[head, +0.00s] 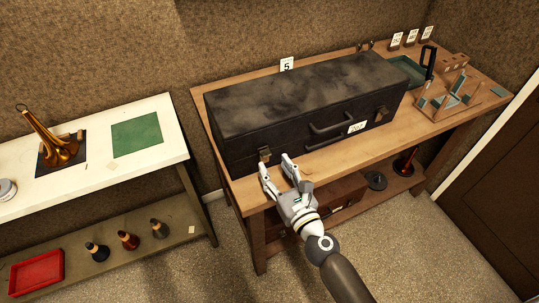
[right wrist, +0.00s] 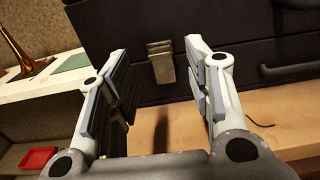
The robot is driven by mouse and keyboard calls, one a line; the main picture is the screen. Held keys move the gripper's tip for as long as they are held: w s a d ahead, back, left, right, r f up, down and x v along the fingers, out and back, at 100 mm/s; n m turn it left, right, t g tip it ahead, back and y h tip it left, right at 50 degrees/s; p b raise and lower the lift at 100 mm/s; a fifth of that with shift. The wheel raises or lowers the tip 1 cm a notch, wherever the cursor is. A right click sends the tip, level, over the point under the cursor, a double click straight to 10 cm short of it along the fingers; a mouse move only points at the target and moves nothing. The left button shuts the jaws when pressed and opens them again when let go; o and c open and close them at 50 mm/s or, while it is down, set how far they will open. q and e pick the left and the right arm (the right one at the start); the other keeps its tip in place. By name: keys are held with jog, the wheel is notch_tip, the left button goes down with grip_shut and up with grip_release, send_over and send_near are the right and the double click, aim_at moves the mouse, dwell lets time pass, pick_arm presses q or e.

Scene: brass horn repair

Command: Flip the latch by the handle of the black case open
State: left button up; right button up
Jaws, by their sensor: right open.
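The black case (head: 300,100) lies closed on the wooden bench, its top dusty and worn. Its front carries a dark handle (head: 345,122) with a white tag. A brass latch (head: 265,154) is at the left end of the front, and another latch (head: 380,112) is to the right of the handle. My right gripper (head: 276,164) is open and empty in front of the left latch. In the right wrist view the latch (right wrist: 160,62) shows between the spread fingers (right wrist: 157,52), apparently apart from them. My left gripper is out of view.
The wooden bench (head: 440,128) holds a green tray and a small rack at right. A white table (head: 90,178) at left bears a brass horn (head: 55,145) and a green mat. Its lower shelf holds several mutes and a red tray (head: 37,272).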

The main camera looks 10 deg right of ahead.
aim_at(267, 156)
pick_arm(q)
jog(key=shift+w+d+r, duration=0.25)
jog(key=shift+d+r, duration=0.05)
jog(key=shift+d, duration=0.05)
pick_arm(e)
jog(key=shift+x, duration=2.1)
